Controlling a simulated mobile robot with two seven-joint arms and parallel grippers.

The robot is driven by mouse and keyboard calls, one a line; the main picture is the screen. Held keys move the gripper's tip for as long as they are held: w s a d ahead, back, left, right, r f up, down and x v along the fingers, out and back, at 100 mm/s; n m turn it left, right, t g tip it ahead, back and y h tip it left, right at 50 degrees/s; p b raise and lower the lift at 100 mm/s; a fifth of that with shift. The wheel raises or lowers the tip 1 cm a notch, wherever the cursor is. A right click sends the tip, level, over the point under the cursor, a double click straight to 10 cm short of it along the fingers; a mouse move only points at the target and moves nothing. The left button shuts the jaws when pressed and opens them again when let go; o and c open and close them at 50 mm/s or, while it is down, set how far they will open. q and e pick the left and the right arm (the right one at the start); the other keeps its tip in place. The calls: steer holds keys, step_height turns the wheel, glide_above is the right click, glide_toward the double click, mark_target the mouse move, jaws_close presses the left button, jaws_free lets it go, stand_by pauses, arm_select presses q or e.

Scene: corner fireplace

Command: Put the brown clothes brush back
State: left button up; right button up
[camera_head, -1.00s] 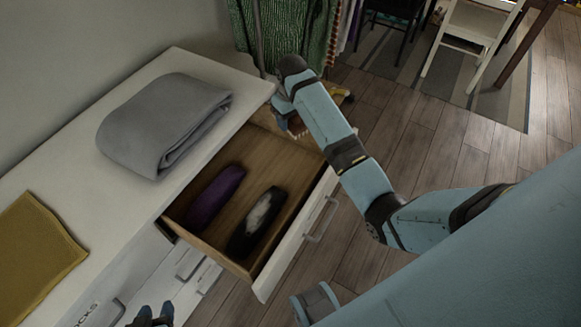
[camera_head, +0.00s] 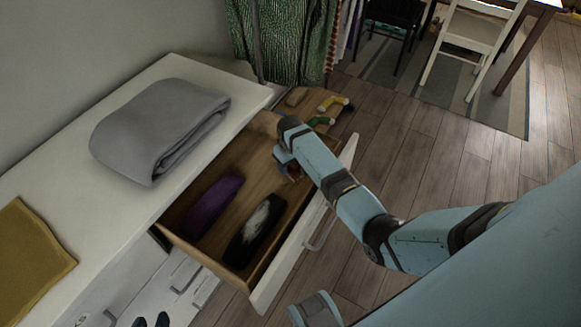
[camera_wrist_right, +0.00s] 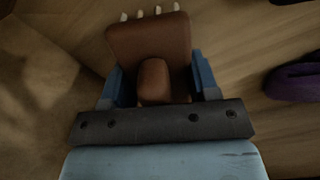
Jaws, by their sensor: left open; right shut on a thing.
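The brown clothes brush (camera_wrist_right: 150,42) has a flat brown back and pale bristle tufts. My right gripper (camera_head: 288,168) is shut on it, with a blue finger on each side, as the right wrist view shows. In the head view the gripper and brush are at the far end of the open wooden drawer (camera_head: 243,172), with the arm hiding much of the brush. I cannot tell whether the brush touches the drawer floor. My left gripper (camera_head: 150,320) is open at the bottom edge, with only its fingertips showing.
A purple brush (camera_head: 212,205) and a black brush with pale bristles (camera_head: 255,230) lie in the drawer's near half. A folded grey cloth (camera_head: 160,125) and a mustard cloth (camera_head: 30,260) lie on the white cabinet top (camera_head: 110,215). Small yellow and green items (camera_head: 330,105) sit beyond the drawer.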

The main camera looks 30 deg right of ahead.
steer(key=shift+f, duration=0.65)
arm_select(q)
steer(key=shift+d, duration=0.15)
arm_select(e)
steer(key=o, duration=0.8)
steer(key=shift+f, duration=0.15)
steer(key=shift+o, duration=0.2)
step_height(320, 180, up, 12)
steer(key=shift+f+p, duration=0.2)
steer(key=shift+p, duration=0.95)
steer(key=shift+r, duration=0.4)
arm_select(q)
steer(key=shift+s+a+r, duration=0.1)
steer(key=shift+a+r, duration=0.15)
steer(key=shift+r, duration=0.1)
